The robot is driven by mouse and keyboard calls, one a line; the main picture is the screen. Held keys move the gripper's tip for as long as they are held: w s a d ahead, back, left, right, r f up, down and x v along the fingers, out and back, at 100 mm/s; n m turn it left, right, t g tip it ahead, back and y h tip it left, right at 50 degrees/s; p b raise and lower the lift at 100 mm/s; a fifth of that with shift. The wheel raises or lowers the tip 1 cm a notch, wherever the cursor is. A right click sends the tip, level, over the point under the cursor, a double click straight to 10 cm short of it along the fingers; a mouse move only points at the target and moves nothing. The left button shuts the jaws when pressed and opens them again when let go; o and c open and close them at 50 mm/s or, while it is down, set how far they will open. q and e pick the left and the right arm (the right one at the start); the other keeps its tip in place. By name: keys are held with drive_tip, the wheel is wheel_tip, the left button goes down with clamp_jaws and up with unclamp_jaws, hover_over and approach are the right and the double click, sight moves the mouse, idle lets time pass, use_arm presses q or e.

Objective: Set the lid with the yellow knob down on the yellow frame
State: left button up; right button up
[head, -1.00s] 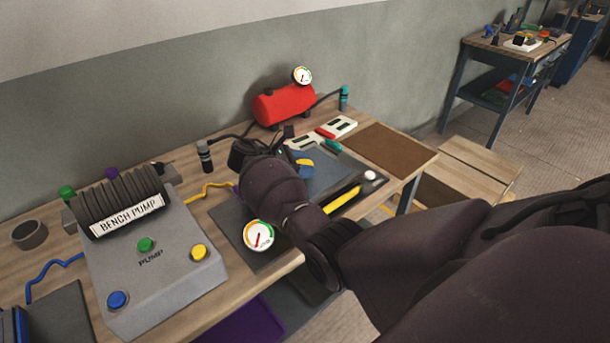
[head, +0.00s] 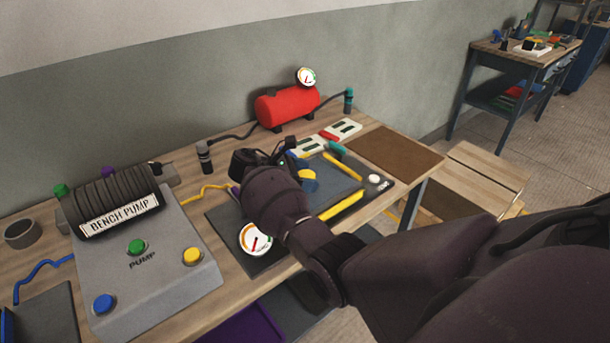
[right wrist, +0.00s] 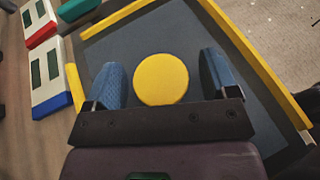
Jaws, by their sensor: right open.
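The lid (head: 338,182) is a dark grey plate lying inside the yellow frame (head: 342,206) on the bench. It also shows in the right wrist view (right wrist: 180,38), with bars of the yellow frame (right wrist: 240,42) along several of its sides. I cannot tell whether it sits fully flush. The round yellow knob (right wrist: 161,79) is between the blue fingertips of my right gripper (right wrist: 162,68), with visible gaps on both sides. That gripper (head: 302,174) is open over the lid; my arm hides part of the lid and frame. My left gripper is out of view.
The grey bench pump (head: 150,265) stands at left. A red tank (head: 287,107) is behind, and white modules (head: 343,130) lie beyond the frame. A brown mat (head: 395,157) to the right is clear. A round gauge (head: 255,239) is near the front edge.

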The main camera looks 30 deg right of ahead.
drive_tip(key=v, duration=1.1)
drive_tip(key=shift+r, duration=0.1)
drive_tip(key=shift+w+a+r, duration=0.15)
drive_tip(key=shift+a, duration=0.3)
